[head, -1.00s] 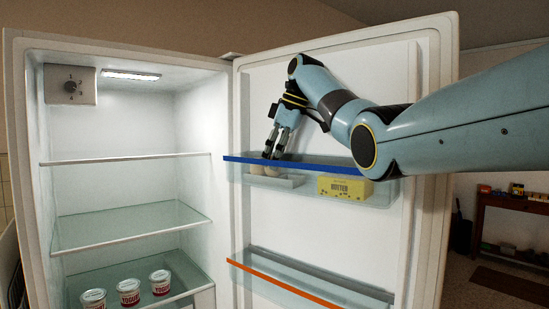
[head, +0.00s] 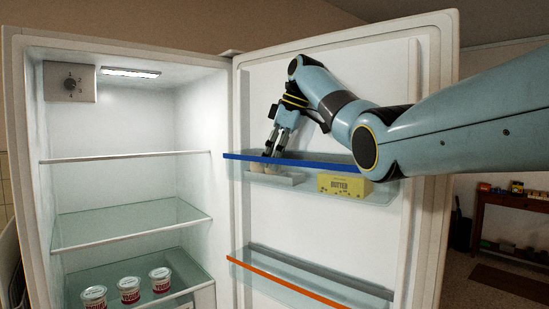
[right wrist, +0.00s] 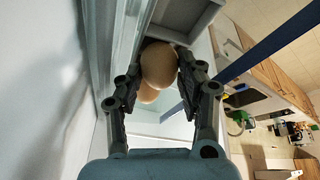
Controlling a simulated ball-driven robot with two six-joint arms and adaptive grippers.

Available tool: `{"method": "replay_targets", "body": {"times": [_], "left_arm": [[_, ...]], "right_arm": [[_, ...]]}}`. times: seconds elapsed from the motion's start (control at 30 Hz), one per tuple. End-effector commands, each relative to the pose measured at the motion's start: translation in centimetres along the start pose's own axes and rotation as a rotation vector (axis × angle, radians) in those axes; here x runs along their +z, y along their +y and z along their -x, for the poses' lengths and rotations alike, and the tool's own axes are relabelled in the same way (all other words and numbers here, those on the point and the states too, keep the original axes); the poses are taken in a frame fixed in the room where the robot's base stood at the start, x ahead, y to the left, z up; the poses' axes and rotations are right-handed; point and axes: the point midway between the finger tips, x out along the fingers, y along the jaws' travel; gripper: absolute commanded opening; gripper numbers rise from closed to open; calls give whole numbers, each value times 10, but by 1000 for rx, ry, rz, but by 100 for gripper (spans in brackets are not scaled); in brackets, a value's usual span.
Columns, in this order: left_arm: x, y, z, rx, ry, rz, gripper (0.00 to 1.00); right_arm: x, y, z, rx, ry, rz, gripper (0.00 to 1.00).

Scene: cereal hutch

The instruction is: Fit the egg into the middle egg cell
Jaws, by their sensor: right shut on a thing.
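My right gripper (head: 270,156) reaches down behind the blue-edged door shelf. It is shut on a brown egg (right wrist: 158,65), which sits between its fingertips in the right wrist view. A second egg (right wrist: 148,94) shows partly behind the held one; in the head view it is at the left end of the tray (head: 257,167). The grey egg tray (head: 285,180) lies on the door shelf. In the right wrist view an empty cell of the tray (right wrist: 180,14) shows above the held egg. Whether the held egg touches the cell floor is hidden. My left gripper is out of view.
A yellow butter box (head: 343,186) stands right of the tray on the same shelf. The blue shelf rail (head: 310,162) runs in front. A lower door shelf with an orange rail (head: 290,282) is empty. Several yogurt cups (head: 129,290) stand inside the fridge.

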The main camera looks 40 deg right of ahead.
Motion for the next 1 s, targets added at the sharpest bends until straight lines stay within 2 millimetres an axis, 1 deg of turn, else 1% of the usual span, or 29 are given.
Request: {"method": "replay_targets", "body": {"times": [0.1, 0.13, 0.3, 0.33, 1.0], "left_arm": [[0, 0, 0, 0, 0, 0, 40], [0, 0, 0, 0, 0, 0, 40], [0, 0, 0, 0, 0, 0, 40], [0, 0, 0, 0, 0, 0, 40], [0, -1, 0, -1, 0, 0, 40]], "right_arm": [[0, 0, 0, 0, 0, 0, 22], [0, 0, 0, 0, 0, 0, 40], [0, 0, 0, 1, 0, 0, 62], [0, 0, 0, 1, 0, 0, 65], [0, 1, 1, 2, 1, 0, 65]]}}
